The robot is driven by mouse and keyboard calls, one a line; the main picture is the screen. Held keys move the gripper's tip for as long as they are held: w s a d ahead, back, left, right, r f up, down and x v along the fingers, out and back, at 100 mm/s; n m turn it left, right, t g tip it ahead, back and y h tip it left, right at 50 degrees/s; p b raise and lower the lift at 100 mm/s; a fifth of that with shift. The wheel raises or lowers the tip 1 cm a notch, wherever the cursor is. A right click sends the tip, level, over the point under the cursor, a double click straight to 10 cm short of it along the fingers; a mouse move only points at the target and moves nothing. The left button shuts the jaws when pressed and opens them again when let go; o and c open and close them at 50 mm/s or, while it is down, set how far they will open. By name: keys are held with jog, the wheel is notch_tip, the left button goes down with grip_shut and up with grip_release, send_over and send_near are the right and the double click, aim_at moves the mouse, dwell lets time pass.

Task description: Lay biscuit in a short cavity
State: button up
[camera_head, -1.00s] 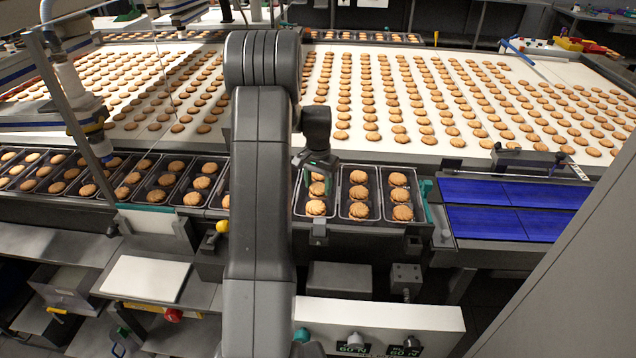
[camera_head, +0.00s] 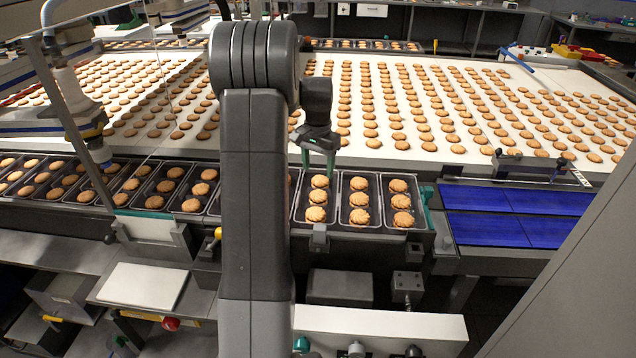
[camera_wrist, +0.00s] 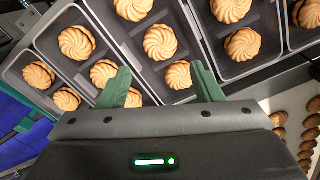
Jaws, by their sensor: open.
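My gripper (camera_head: 319,158) is open, with green fingers, above the leftmost of the three trays at right in the head view. That tray (camera_head: 298,208) has a round golden biscuit (camera_head: 320,181) at the far end, a middle biscuit (camera_head: 317,197) and a near biscuit (camera_head: 316,214). In the wrist view my gripper (camera_wrist: 164,85) has spread fingers with nothing held. One biscuit (camera_wrist: 178,75) lies below and between them in a cavity, another biscuit (camera_wrist: 160,42) beyond it. Some cavities show stacked biscuits, such as one stack (camera_wrist: 242,45); stack heights elsewhere are hard to tell.
A white conveyor (camera_head: 420,160) with rows of loose biscuits lies behind the trays. Filled trays (camera_head: 155,200) continue to the left. A blue belt (camera_head: 515,215) is at right. A bare white board (camera_head: 143,285) lies front left.

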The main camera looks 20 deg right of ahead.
jog(key=shift+r, duration=1.65)
